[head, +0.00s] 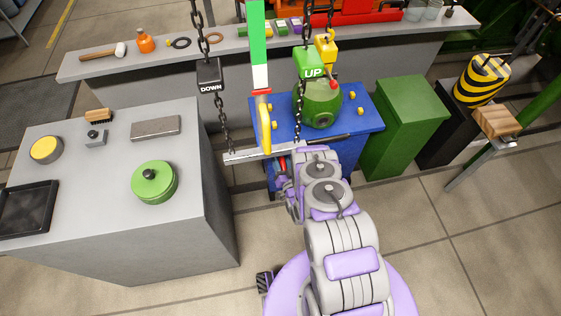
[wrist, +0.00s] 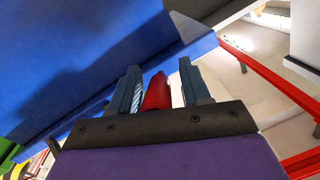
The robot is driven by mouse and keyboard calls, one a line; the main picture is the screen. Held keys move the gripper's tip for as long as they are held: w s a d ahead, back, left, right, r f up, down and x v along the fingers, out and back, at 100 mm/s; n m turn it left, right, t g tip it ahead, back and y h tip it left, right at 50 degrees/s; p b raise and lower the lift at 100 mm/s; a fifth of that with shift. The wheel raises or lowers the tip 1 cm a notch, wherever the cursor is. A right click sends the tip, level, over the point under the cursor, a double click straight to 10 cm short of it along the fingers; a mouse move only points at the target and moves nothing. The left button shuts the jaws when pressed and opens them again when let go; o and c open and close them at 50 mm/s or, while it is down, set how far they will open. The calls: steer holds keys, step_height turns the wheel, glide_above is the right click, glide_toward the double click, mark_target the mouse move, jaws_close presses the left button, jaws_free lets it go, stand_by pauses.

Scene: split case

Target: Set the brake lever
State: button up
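A red handle (head: 282,163), which looks like the brake lever's grip, shows at the front of the blue bench (head: 365,120), just below its edge. My gripper (head: 281,177) is beside it, low at the bench's front and partly hidden by my arm. In the wrist view, the red handle (wrist: 157,93) stands between the two fingers of my gripper (wrist: 160,78). The fingers are apart, with a gap visible on the right side of the handle. Whether the left finger touches it I cannot tell. The lever's base is hidden.
A grey table (head: 105,195) with a green lidded pot (head: 154,182) stands at left. A chain with a DOWN block (head: 210,76) and a grey bar (head: 262,152) hang near my gripper. A green box (head: 408,115) stands right of the bench. The right foreground floor is clear.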

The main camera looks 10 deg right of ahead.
steer(key=shift+d, duration=0.2)
steer(key=shift+c, duration=1.4)
steer(key=shift+a, duration=0.1)
jaws_close()
